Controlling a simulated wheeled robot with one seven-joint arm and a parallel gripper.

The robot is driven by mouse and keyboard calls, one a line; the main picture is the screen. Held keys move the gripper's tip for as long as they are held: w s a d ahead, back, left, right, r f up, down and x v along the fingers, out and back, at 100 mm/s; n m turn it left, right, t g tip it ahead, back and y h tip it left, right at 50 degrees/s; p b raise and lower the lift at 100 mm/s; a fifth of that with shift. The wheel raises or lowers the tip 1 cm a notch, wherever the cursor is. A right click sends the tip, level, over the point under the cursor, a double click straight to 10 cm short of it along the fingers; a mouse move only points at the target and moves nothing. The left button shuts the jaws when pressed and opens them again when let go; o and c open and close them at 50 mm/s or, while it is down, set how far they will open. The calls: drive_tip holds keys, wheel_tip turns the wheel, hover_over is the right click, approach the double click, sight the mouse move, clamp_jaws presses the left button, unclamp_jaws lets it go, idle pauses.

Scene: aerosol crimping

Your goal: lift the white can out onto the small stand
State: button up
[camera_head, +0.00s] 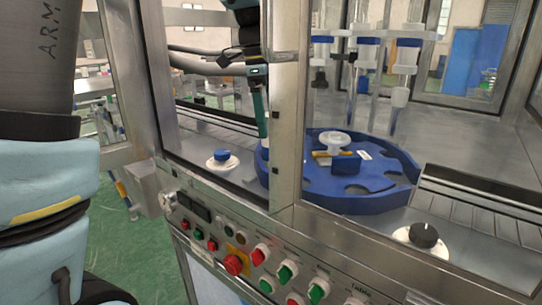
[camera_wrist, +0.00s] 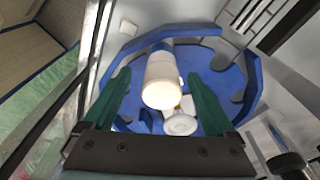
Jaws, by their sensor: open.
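The white can (camera_wrist: 161,82) stands at the blue rotary table (camera_wrist: 232,82) in the wrist view, its pale round top facing the camera. My gripper (camera_wrist: 158,76) is open, with one green finger on each side of the can. Gaps show between the fingers and the can. In the head view the gripper (camera_head: 261,112) reaches down behind the metal post, at the left edge of the blue table (camera_head: 385,195). A small round white base with a blue top (camera_head: 222,158) sits left of the table; I cannot tell if this is the stand.
Metal posts (camera_head: 287,110) frame the machine opening close to my arm. A white hub (camera_head: 335,142) is at the table's middle, with filling heads (camera_head: 404,55) hanging above. A black knob on a white base (camera_head: 423,236) is at right. Buttons (camera_head: 233,264) line the front.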

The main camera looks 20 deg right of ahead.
drive_tip(key=shift+s+d+f+p, duration=0.1)
drive_tip(key=shift+d+f+p, duration=0.1)
drive_tip(key=shift+f, duration=0.75)
drive_tip(key=shift+s+d+f+p, duration=0.1)
drive_tip(key=shift+f+p, duration=0.15)
drive_tip(key=shift+f, duration=0.65)
drive_tip(key=shift+d+f+p, duration=0.15)
drive_tip(key=shift+f+p, duration=0.05)
drive_tip(key=shift+f, duration=0.75)
clamp_jaws()
